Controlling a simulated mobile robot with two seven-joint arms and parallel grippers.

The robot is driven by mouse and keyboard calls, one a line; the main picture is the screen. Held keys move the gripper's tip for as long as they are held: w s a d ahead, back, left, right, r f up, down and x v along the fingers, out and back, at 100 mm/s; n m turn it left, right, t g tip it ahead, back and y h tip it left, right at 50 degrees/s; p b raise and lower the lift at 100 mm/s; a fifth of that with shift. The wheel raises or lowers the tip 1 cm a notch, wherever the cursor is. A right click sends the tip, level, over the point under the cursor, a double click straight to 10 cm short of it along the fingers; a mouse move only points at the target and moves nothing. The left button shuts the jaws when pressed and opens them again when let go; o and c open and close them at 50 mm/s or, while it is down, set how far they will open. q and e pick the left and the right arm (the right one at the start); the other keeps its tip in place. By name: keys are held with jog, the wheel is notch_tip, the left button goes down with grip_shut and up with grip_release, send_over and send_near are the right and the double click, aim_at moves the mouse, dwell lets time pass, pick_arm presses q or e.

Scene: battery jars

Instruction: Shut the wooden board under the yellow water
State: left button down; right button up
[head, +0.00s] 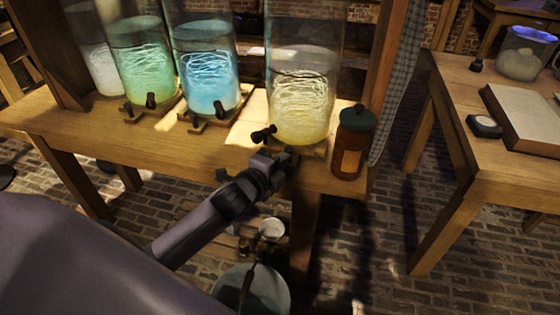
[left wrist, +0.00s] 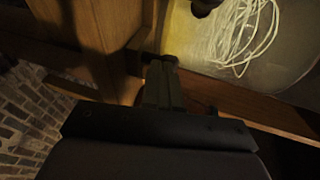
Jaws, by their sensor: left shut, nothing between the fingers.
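The yellow water jar (head: 302,100) stands on the wooden bench, with pale coiled strands inside and a dark tap (head: 264,134) at its lower front left. In the left wrist view, the yellow water (left wrist: 225,40) fills the upper right. The wooden board under it is mostly hidden by my left gripper in the head view, so I cannot tell how far it sticks out. My left gripper (head: 278,160) is shut and empty, at the bench's front edge just below this jar. In the left wrist view, its fingertips (left wrist: 158,62) are close to dark wood. My right gripper is not in view.
A blue jar (head: 206,75) and a green jar (head: 145,70) stand to the left, with wooden pieces at their bases. A brown bottle with a green lid (head: 353,143) stands right of the yellow jar. A bowl (head: 250,290) sits below. Another table (head: 460,165) is at right.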

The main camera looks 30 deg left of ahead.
aim_at(288, 138)
pick_arm(q)
jog(key=w, duration=0.2)
jog(key=w+a, duration=0.1)
jog(key=w, duration=0.1)
jog(key=w+a, duration=0.1)
jog(key=w, duration=0.2)
jog(key=shift+w, duration=0.1)
jog(key=shift+w+a+r, duration=0.1)
jog(key=shift+w+r, duration=0.05)
jog(key=shift+r, duration=0.05)
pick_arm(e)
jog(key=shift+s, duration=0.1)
pick_arm(q)
jog(key=shift+r, duration=0.1)
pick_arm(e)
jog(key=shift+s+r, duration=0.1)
